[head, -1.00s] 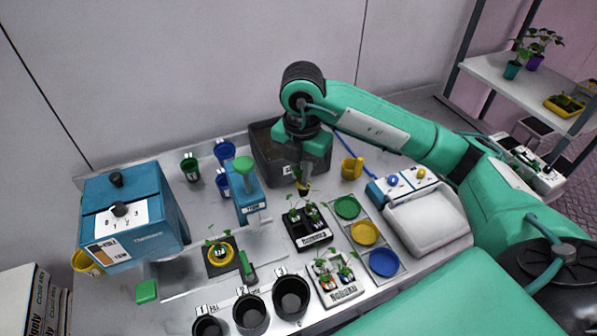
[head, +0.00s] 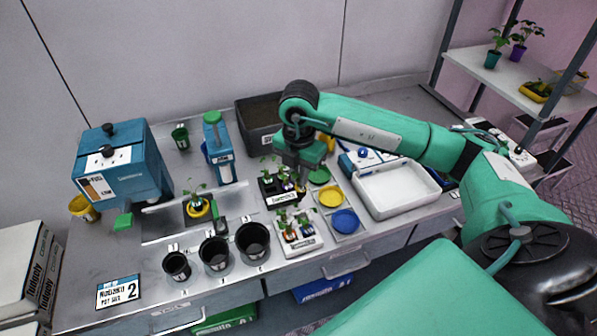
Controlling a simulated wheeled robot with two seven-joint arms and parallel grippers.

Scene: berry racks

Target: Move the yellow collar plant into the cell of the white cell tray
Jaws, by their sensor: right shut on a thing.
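My right gripper (head: 299,178) points down and is shut on a small plant with a yellow collar (head: 299,188); its fingers hide much of it. It is at the right end of the black cell tray (head: 284,199), behind the white cell tray. I cannot tell whether the plant touches the black tray. The white cell tray (head: 301,246) stands at the bench's front with seedlings in it; how many cells are empty is not clear. Another plant in a yellow ring (head: 199,209) stands to the left. My left gripper is not in view.
Three coloured discs, green, yellow (head: 331,197) and blue, lie right of the cell trays. Several black pots (head: 215,254) stand front left. A white basin (head: 398,190) is at right, a dark soil bin (head: 259,120) behind, and a blue machine (head: 120,165) at left.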

